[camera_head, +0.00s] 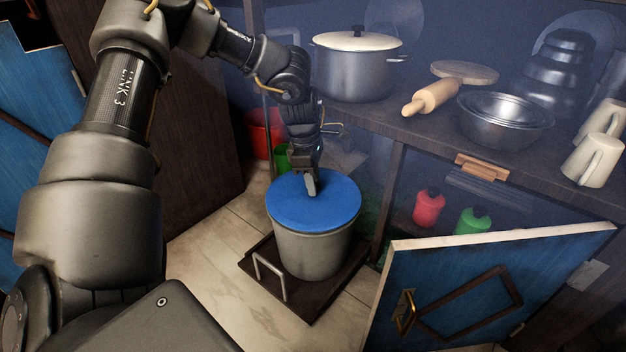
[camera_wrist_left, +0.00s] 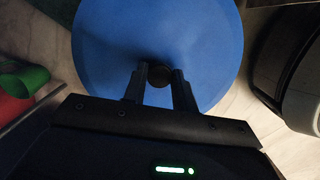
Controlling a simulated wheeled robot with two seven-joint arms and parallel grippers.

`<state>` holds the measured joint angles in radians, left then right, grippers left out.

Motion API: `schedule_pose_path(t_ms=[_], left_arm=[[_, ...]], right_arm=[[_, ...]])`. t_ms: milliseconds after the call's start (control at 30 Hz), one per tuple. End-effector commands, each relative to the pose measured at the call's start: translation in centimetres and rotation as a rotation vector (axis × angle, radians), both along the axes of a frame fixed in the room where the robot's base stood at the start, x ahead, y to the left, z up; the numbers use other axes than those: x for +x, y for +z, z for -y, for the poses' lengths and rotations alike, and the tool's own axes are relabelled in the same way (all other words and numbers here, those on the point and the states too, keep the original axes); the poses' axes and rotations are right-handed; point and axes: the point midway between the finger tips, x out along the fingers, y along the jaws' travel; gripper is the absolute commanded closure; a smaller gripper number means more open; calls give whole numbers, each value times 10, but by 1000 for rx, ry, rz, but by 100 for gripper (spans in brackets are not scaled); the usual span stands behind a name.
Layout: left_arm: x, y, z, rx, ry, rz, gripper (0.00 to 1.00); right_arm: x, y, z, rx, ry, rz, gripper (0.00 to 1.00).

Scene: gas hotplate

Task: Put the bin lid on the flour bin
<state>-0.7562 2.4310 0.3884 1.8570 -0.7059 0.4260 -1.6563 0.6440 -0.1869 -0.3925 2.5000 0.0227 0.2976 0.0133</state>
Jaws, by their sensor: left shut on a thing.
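The blue round bin lid (camera_head: 325,209) lies on top of the grey flour bin (camera_head: 312,252) in the head view, covering its mouth. Whether it is fully seated cannot be told. The bin stands upright on a dark pull-out tray (camera_head: 318,299). My left gripper (camera_head: 311,186) points down at the middle of the lid. In the left wrist view the lid (camera_wrist_left: 205,60) fills the middle, and my left gripper (camera_wrist_left: 159,85) is shut on its dark round knob (camera_wrist_left: 159,75). My right gripper is not in view.
A blue cabinet door (camera_head: 470,285) stands open at the right of the bin. A shelf above holds a large pot (camera_head: 355,72), a rolling pin (camera_head: 432,96) and metal bowls (camera_head: 505,118). Red and green containers stand behind the bin. Pale floor (camera_head: 215,275) lies free at the left.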

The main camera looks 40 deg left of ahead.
Motion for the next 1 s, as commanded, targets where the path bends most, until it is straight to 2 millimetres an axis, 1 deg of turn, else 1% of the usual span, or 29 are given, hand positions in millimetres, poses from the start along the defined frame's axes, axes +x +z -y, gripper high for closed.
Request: schedule_pose_path(t_ms=[100, 133, 300, 333, 667, 767, 833, 900, 1000], left_arm=[[0, -3, 0, 0, 0, 0, 97], [0, -3, 0, 0, 0, 0, 71], [0, -2, 0, 0, 0, 0, 49], [0, -2, 0, 0, 0, 0, 47], [0, -2, 0, 1, 0, 0, 47], [0, 14, -1, 1, -1, 3, 47], [-1, 29, -3, 1, 0, 3, 47], [-2, 45, -5, 1, 0, 2, 47], [-4, 65, -8, 1, -1, 3, 47]], right_arm=[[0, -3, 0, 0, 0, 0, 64], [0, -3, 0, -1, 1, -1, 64], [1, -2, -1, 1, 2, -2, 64], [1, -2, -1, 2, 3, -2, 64], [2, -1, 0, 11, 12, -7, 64], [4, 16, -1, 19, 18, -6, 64], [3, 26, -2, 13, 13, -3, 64], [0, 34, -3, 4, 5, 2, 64], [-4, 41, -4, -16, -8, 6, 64]])
